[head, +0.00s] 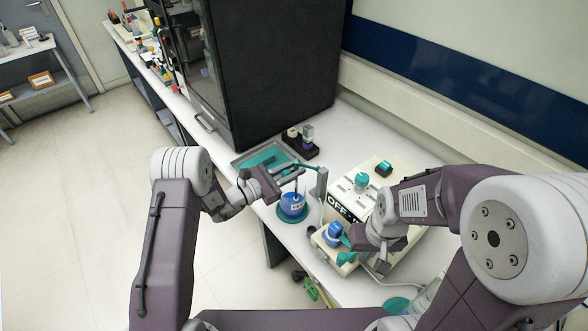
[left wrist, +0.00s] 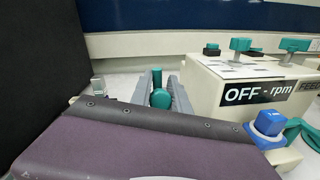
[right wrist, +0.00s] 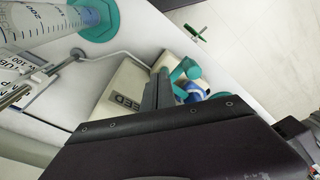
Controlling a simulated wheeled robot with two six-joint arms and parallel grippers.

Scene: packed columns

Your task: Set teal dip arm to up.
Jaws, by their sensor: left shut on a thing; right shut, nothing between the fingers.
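The teal dip arm (head: 312,167) reaches out from the top of a grey post (head: 322,182) beside a flask of blue liquid (head: 292,205) on a teal base. My left gripper (head: 296,172) is shut on the dip arm's teal end. In the left wrist view the teal grip (left wrist: 160,97) shows between the two grey fingers. A thin dark tube runs down into the flask in the head view. My right gripper (head: 352,240) is shut and empty near the pump's front; its fingers (right wrist: 158,88) show beside a teal part (right wrist: 185,70).
The cream pump box (head: 345,182) has an "OFF - rpm" display, teal switches and a blue knob (head: 333,232) at its front. A teal-lined tray (head: 262,158) and a dark rack (head: 300,146) stand behind. A tall black cabinet (head: 285,70) borders the left. The bench's front edge is close.

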